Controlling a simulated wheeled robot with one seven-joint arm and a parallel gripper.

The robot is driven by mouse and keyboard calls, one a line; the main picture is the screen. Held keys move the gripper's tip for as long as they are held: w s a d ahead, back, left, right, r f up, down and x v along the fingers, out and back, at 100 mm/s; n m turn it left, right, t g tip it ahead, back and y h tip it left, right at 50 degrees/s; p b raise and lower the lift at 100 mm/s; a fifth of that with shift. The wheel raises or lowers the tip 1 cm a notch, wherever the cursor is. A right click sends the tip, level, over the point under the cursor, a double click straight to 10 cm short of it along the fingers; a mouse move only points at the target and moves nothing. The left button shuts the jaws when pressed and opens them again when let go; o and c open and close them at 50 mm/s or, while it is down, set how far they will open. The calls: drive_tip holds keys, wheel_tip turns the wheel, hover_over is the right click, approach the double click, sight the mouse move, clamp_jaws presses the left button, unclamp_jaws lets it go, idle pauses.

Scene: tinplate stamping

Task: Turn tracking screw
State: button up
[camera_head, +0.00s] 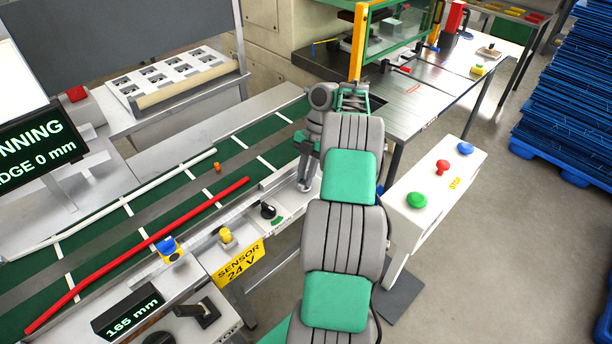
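My arm reaches away from me along the right side of the conveyor (232,165). My gripper (304,184) points down at the conveyor's near side rail, by its far right end. Its fingers are small and partly covered by my arm, so I cannot tell whether they are open or touch anything. No part is clearly recognisable as the tracking screw; it may be hidden at the gripper. A black knob (268,210) with a green mark sits on the rail, left of and nearer than the gripper. A screen (38,150) at the left reads "NNING" and "DGE 0 mm", cut off.
Red (150,240) and white (120,200) strips lie along the green belt. A yellow "SENSOR 24 V" sign (238,262) and a "165 mm" display (128,312) sit at the near side. A white button box (432,195) stands right of my arm.

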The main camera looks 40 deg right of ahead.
drive_tip(key=o, duration=0.3)
drive_tip(key=p+v, duration=0.8)
drive_tip(key=p, duration=0.1)
drive_tip(key=shift+p, duration=0.3)
drive_tip(key=shift+f, duration=0.1)
